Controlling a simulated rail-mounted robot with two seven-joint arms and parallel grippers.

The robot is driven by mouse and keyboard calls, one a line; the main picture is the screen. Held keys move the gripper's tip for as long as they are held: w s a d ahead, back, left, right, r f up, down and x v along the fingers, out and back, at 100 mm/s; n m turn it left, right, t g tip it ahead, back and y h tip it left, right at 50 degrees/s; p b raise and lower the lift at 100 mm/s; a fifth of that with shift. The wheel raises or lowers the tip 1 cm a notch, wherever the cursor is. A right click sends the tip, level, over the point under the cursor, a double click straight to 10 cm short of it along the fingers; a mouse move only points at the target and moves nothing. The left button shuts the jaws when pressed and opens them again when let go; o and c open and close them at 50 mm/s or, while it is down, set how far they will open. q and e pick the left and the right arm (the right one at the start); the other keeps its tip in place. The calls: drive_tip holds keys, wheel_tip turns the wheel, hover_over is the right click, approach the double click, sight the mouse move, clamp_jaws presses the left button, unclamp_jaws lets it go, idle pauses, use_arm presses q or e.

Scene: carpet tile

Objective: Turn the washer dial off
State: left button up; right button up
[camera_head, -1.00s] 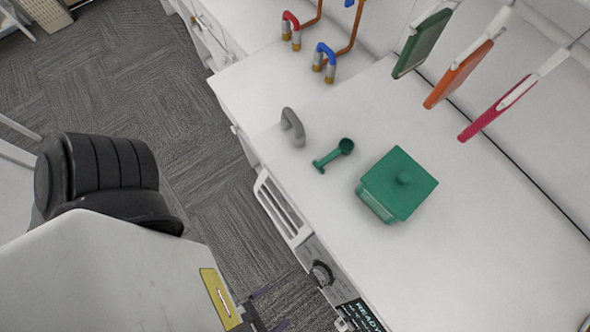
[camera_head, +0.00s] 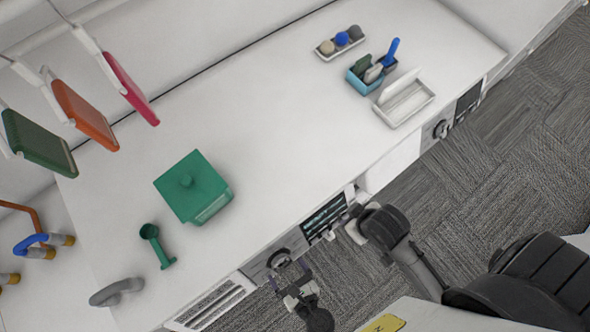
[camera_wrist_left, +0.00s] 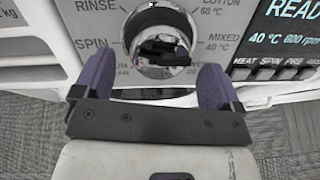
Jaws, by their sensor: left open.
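The washer dial (camera_head: 278,260) is a round knob on the white washer's front panel, left of a dark display (camera_head: 325,216). In the left wrist view the dial (camera_wrist_left: 162,45) shows close up, with a silver rim and dark reflections, ringed by labels such as RINSE, SPIN, COTTON and MIXED. My left gripper (camera_head: 290,278) is in front of the dial. Its two purple fingers stand open on either side below the knob's middle, with nothing between them (camera_wrist_left: 156,82). Contact with the dial cannot be told. The dial's pointer is not clear.
On the white worktop (camera_head: 300,130) stand a green lidded box (camera_head: 190,190), a green scoop (camera_head: 156,247) and a grey handle (camera_head: 117,291). A teal caddy (camera_head: 366,80) and a white tray (camera_head: 405,104) stand further right. Carpet floor (camera_head: 480,190) lies in front.

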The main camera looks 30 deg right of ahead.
use_arm(q)
drive_tip(key=shift+x, duration=0.8)
drive_tip(key=shift+c, duration=0.2)
drive_tip(key=c, duration=0.9)
